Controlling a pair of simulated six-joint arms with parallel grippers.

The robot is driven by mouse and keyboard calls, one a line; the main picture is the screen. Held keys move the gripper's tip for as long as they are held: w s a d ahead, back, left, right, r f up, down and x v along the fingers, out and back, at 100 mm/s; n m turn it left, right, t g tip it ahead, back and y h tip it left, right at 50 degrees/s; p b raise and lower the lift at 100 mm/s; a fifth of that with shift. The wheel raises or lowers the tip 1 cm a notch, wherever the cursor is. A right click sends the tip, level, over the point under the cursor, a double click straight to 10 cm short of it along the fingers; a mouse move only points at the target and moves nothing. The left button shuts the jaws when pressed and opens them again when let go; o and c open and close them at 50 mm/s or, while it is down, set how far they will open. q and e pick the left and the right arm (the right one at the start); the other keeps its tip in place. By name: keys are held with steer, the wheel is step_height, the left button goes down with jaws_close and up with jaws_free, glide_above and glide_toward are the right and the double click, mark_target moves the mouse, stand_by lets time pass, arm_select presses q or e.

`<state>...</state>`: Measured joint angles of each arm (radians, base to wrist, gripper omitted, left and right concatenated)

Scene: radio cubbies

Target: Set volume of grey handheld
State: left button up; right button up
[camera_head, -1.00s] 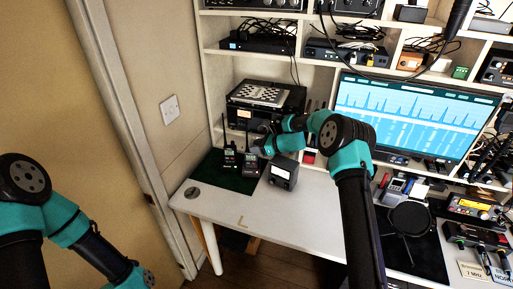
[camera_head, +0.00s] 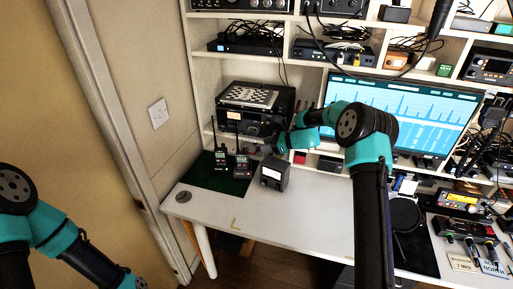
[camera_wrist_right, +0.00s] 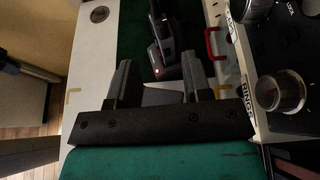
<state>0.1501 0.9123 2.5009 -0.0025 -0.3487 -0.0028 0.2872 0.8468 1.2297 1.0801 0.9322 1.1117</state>
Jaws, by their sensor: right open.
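Two dark handheld radios with antennas stand side by side on a green mat (camera_head: 205,181) at the desk's left end: a left one (camera_head: 221,160) and a right one (camera_head: 242,167). I cannot tell by colour which is the grey one. My right gripper (camera_head: 252,139) is just behind and above them, apart from both. In the right wrist view its two fingers are spread and empty (camera_wrist_right: 160,88). One dark handheld (camera_wrist_right: 163,52) with a small red light shows beyond the fingertips there. My left arm shows at the left edge, but its gripper is out of view.
A black box with a pale face (camera_head: 273,173) stands right of the handhelds. Behind is a large black radio (camera_head: 255,122) in a cubby; big knobs (camera_wrist_right: 282,92) and a red handle (camera_wrist_right: 212,43) show close in the wrist view. The desk front (camera_head: 270,215) is clear.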

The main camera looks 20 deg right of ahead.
steer(key=v, duration=0.7)
steer(key=shift+s+d+r, duration=0.15)
steer(key=shift+d, duration=0.05)
